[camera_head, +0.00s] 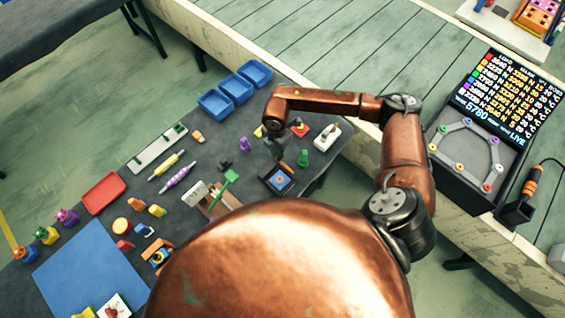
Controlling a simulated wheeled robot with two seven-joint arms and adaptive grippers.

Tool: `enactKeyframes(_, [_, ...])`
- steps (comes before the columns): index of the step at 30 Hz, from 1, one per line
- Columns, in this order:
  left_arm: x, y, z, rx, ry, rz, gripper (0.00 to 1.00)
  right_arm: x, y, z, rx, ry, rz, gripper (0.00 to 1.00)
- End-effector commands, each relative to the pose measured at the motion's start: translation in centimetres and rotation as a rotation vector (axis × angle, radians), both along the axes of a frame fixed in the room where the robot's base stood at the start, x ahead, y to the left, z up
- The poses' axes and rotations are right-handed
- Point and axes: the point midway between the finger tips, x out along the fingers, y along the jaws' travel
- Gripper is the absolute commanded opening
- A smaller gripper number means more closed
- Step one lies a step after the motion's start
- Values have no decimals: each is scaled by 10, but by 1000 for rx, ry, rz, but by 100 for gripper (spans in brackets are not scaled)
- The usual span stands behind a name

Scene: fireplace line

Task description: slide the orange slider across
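My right arm, copper coloured, reaches over the dark table, and its dark gripper (277,158) points down near the table's right end. The fingers are small and dark, so I cannot tell whether they are open or shut. Just below the gripper lies a small dark square frame (291,187) with a blue panel and a small orange piece (280,180) in it. I cannot tell for sure whether this piece is the orange slider. An orange and blue block-like item (159,251) stands at the lower left, partly hidden by my copper body. My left gripper is not in view.
Around the gripper stand a red piece with a yellow top (299,129), a white block (327,137), a green piece (304,158) and a purple piece (245,144). Blue bins (236,89) line the back edge. A wooden box (222,207) stands left of the frame.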

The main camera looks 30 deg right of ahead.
Motion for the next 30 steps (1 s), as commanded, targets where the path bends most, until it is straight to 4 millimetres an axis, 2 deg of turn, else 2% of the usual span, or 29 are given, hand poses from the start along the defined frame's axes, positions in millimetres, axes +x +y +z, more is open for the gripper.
enactKeyframes(3, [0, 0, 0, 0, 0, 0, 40, 0, 0, 0, 0, 0, 0, 0])
enactKeyframes(13, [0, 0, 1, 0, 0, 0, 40, 0, 2, 0, 0, -1, 1, 0])
enactKeyframes(30, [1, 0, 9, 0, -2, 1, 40, -13, 37, 1, 1, 0, 1, 0])
